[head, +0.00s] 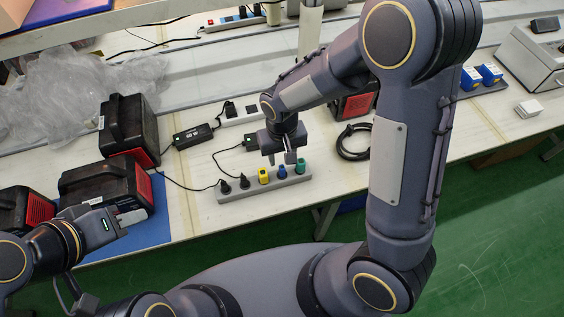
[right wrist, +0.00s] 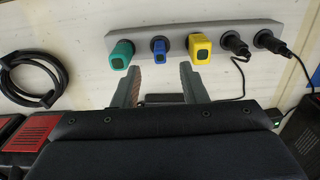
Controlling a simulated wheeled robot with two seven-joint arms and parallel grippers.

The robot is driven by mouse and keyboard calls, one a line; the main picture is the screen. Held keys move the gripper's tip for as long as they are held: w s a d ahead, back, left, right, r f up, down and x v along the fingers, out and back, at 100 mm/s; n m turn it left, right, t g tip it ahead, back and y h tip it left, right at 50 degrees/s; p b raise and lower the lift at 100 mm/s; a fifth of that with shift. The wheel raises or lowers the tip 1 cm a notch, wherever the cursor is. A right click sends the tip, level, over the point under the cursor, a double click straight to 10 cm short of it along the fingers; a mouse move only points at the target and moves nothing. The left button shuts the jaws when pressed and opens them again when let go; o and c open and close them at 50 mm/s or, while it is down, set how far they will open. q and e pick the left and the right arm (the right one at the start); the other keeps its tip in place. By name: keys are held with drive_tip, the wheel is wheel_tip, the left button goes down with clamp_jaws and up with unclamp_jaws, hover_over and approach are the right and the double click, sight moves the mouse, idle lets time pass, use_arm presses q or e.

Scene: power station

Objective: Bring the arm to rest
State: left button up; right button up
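My right gripper (head: 282,158) hangs over the workbench, just behind the grey power strip (head: 265,189). In the right wrist view its two fingers (right wrist: 158,88) are apart with nothing between them. Green (right wrist: 122,54), blue (right wrist: 158,48) and yellow (right wrist: 199,47) plugs and two black plugs (right wrist: 234,43) sit on the strip, beyond the fingertips. My left gripper (head: 130,217) is at the lower left of the head view, beside a black-and-red box (head: 105,190). Its finger gap cannot be made out.
More black-and-red boxes (head: 128,130) stand on the left of the bench. A coiled black cable (head: 354,142) lies right of the strip. A black adapter (head: 193,136) and its cords lie behind it. Crumpled clear plastic (head: 65,90) is at the upper left. Green floor (head: 490,230) is open at the right.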

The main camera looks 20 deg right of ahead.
drive_tip(key=shift+d+r, duration=0.1)
drive_tip(key=shift+r, duration=0.95)
drive_tip(key=s+d+r+m+t+y, duration=0.1)
drive_tip(key=s+d+r+t+y, duration=0.1)
drive_tip(key=s+d+r, duration=0.2)
drive_tip(key=s+d+r+m+t+y, duration=0.1)
drive_tip(key=s+d+r+t, duration=0.2)
drive_tip(key=s+r, duration=0.8)
drive_tip(key=shift+s+d+t+y, duration=0.35)
drive_tip(key=shift+s+d, duration=0.35)
drive_tip(key=shift+d, duration=0.3)
drive_tip(key=shift+w+a, duration=0.1)
drive_tip(key=shift+w, duration=0.05)
